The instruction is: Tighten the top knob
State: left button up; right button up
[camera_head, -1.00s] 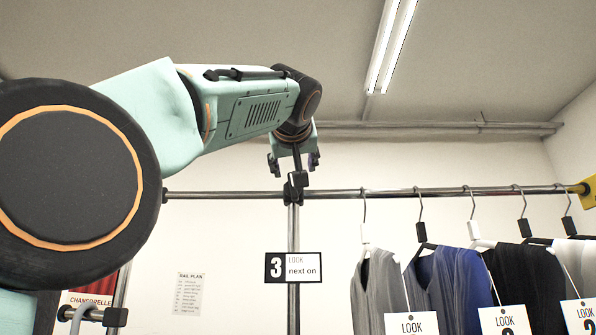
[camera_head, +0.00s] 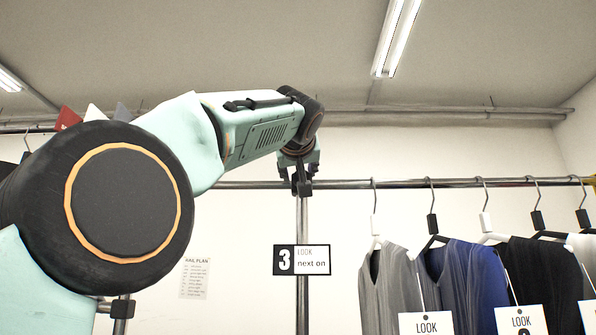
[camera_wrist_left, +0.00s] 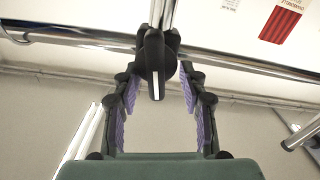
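The top knob (camera_head: 302,188) is a black clamp knob where the chrome upright (camera_head: 302,225) meets the horizontal rail. In the left wrist view the knob (camera_wrist_left: 155,63) is dark with a pale stripe down its lever, and it hangs between the fingers. My left gripper (camera_head: 300,171) reaches it from above, pointing down. In the wrist view its purple-padded fingers (camera_wrist_left: 159,85) are spread, one on each side of the knob's lever, with gaps showing. No contact with the knob is visible. My right gripper is in neither view.
The horizontal rail (camera_head: 400,183) runs across behind the gripper. Garments on hangers (camera_head: 462,275) hang from it at right, with LOOK tags. A sign reading "3 LOOK next on" (camera_head: 301,260) sits on the upright. A rail plan sheet (camera_head: 195,278) is on the wall.

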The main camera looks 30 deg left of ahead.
pick_arm(q)
jog(key=shift+w+d, duration=0.1)
jog(key=shift+d, duration=0.2)
jog(key=c, duration=0.3)
jog(key=shift+a+f, duration=0.1)
jog(key=shift+a, duration=0.1)
jog(key=c, duration=0.4)
jog(key=shift+o, duration=0.2)
jog(key=shift+d+m+p, duration=0.2)
jog(key=shift+m+p, duration=0.1)
jog(key=shift+m, duration=0.8)
jog(key=shift+w, duration=0.1)
jog(key=o, duration=1.1)
jog(key=shift+s+d, duration=0.1)
jog(key=shift+s, duration=0.15)
jog(key=shift+w, duration=0.15)
